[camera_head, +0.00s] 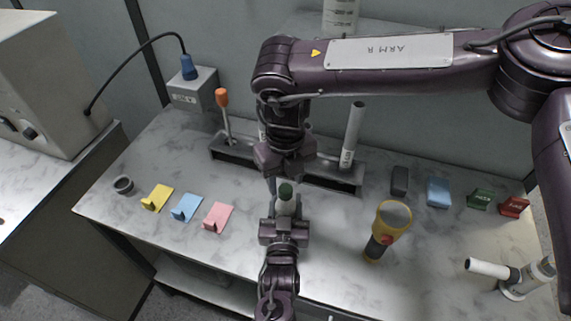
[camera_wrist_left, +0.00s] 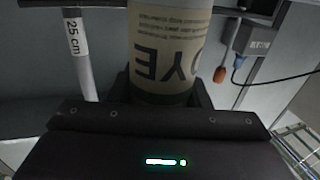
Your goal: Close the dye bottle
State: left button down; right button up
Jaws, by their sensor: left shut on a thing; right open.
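The dye bottle (camera_head: 285,207) stands in front of me near the middle of the worktop, with a dark green top (camera_head: 286,190) at its upper end. I cannot tell whether that top is a seated cap. My left gripper (camera_head: 284,219) is shut around the bottle's body. My right gripper (camera_head: 284,176) is open just above the green top, pointing down. I cannot tell whether its fingers touch it.
A dark rack (camera_head: 338,181) behind holds a white tube (camera_head: 352,133) and an orange-tipped tool (camera_head: 222,98). Yellow (camera_head: 157,197), blue (camera_head: 187,206) and pink (camera_head: 217,216) pieces lie left. A white-tubed device (camera_head: 512,276) is at the right front.

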jog(key=shift+f, duration=1.2)
grip_shut()
jog(key=shift+o, duration=0.7)
grip_release()
notch_tip(320, 180, up, 12)
